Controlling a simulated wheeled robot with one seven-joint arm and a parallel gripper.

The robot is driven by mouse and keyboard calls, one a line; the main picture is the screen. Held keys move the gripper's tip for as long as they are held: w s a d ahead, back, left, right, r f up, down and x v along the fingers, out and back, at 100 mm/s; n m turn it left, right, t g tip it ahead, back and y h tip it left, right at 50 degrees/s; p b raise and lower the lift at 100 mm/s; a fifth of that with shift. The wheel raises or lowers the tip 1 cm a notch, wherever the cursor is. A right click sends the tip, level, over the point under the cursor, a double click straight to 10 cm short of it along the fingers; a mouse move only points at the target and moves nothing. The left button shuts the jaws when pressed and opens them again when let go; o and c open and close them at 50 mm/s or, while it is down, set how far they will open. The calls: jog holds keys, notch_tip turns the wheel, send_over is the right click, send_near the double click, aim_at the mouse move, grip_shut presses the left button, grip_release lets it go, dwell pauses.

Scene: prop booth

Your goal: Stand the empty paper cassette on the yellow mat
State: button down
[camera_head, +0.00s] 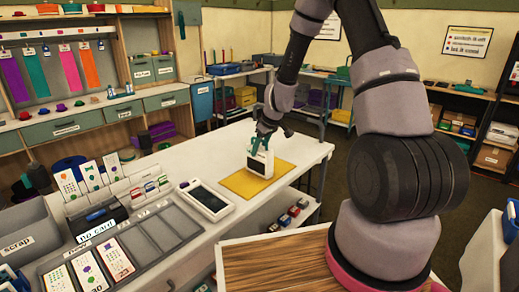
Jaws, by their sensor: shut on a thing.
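The paper cassette (260,165) is a small white upright case with a dark patch on its front. It is over the yellow mat (238,184) on the white table. My gripper (260,150) comes down from above and is shut on the cassette's top. The cassette's lower edge shows against the mat; I cannot tell whether it touches it. Whether the cassette is empty is too small to tell.
A white device with a dark screen (207,198) lies left of the mat. A grey sorting tray (130,242) with cards and a grey scrap bin (18,232) are at the front left. Bare white tabletop (220,146) lies behind the mat. A wooden surface (275,265) is at the front.

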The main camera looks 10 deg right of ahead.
jog(key=shift+c, duration=1.6)
grip_release()
jog(key=shift+f, duration=0.15)
jog(key=shift+r, duration=0.45)
jog(key=s+d+r+m+t, duration=0.1)
jog(key=s+r+m, duration=0.1)
jog(key=s+r, duration=0.5)
jog(key=s+d+r+m, duration=0.1)
jog(key=s+r, duration=0.1)
jog(key=r, duration=0.9)
jog(key=s+d+r+m+t, duration=0.15)
jog(key=s+r, duration=0.35)
jog(key=r, duration=0.5)
jog(key=s+d+r+m, duration=0.1)
jog(key=s+r+m, duration=0.2)
jog(key=s, duration=0.5)
jog(key=s+d+r+m+t, duration=0.1)
jog(key=s+r+m, duration=0.3)
jog(key=s, duration=0.4)
jog(key=shift+d+h, duration=0.2)
jog(key=shift+h, duration=0.1)
